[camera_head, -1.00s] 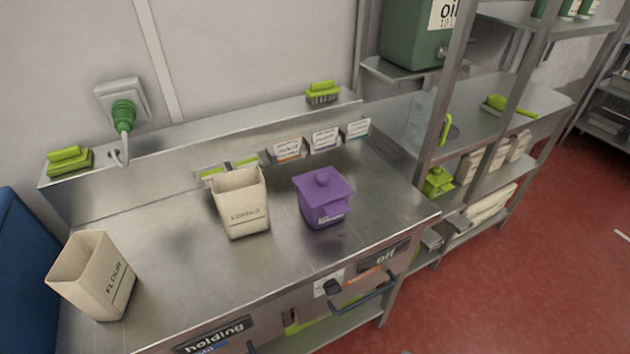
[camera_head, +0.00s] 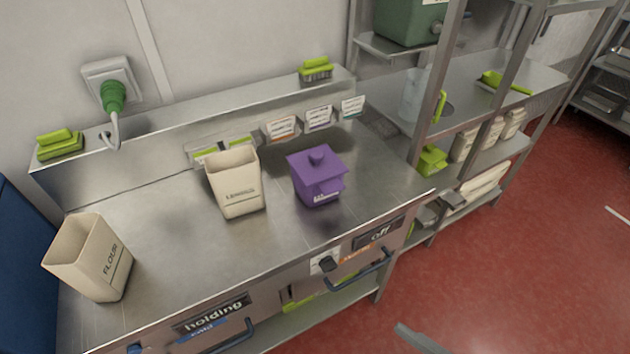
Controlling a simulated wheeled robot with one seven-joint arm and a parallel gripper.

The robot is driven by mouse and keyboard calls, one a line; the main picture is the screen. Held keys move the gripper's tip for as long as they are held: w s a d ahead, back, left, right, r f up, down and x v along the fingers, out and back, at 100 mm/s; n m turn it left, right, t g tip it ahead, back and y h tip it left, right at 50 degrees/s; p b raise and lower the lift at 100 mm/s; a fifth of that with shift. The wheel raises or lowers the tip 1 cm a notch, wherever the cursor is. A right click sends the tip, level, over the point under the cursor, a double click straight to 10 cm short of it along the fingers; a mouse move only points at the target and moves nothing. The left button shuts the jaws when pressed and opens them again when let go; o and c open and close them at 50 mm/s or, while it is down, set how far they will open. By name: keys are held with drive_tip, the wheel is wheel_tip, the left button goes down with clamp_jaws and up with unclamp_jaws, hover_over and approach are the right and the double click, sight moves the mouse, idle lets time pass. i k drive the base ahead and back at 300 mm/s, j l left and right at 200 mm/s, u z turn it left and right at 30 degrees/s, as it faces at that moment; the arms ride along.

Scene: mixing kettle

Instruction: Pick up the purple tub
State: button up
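The purple tub (camera_head: 317,178) stands upright on the steel worktop (camera_head: 180,245), right of the middle. It has a lid with a round knob on top and a small label low on its front. A gap separates it from the cream container to its left.
A cream container (camera_head: 236,184) stands left of the tub, and a flour container (camera_head: 92,257) near the left front. Shelving with posts (camera_head: 437,90) stands on the right. Red floor (camera_head: 520,260) is open at the front right.

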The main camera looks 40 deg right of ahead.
sight(312, 196)
drive_tip(key=j+z, duration=0.15)
drive_tip(key=z, duration=0.4)
drive_tip(key=j+z, duration=0.3)
drive_tip(key=j, duration=0.4)
drive_tip(key=j+z, duration=0.3)
drive_tip(key=j, duration=0.4)
drive_tip(key=k+j, duration=0.1)
drive_tip(key=j, duration=1.1)
drive_tip(key=k+z, duration=0.05)
